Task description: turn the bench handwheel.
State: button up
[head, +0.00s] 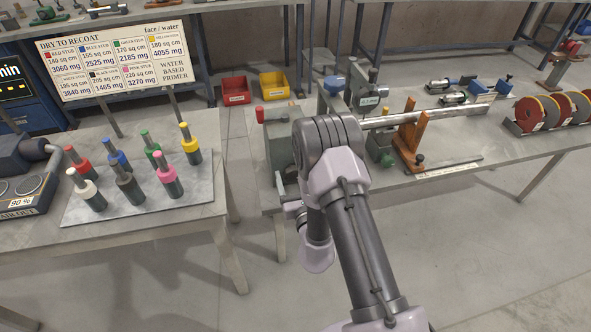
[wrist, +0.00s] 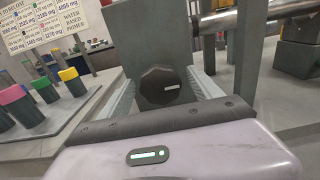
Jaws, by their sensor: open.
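The handwheel (wrist: 160,86) is a dark, many-sided knob with a short white mark, on the face of a grey upright block (wrist: 150,35) in the wrist view. My gripper (wrist: 164,82) is open, with one ridged light finger on each side of the handwheel. I cannot tell whether either finger touches it. The handwheel and my fingers cannot be made out there.
A long metal shaft (head: 440,114) runs right along the bench through an orange-brown stand (head: 410,138). Red discs (head: 530,115) stand at the far right. A left table (head: 150,222) holds several coloured-top cylinders. Red (head: 235,90) and yellow (head: 273,85) bins sit behind.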

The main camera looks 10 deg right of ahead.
jog(key=shift+s, duration=0.1)
jog(key=c, duration=1.3)
jog(key=shift+r, duration=0.1)
jog(key=shift+m+p, duration=0.45)
jog(key=shift+m, duration=0.25)
jog(key=m+p, duration=0.2)
jog(key=m, duration=0.2)
jog(key=shift+d+r, duration=0.1)
jog(key=shift+d, duration=0.05)
jog(key=m+p, duration=0.1)
jog(key=m, duration=0.2)
jog(key=m+p, duration=0.1)
jog(key=m, duration=0.2)
jog(key=shift+d+f, duration=0.1)
jog(key=shift+f, duration=0.1)
jog(key=shift+m, duration=0.3)
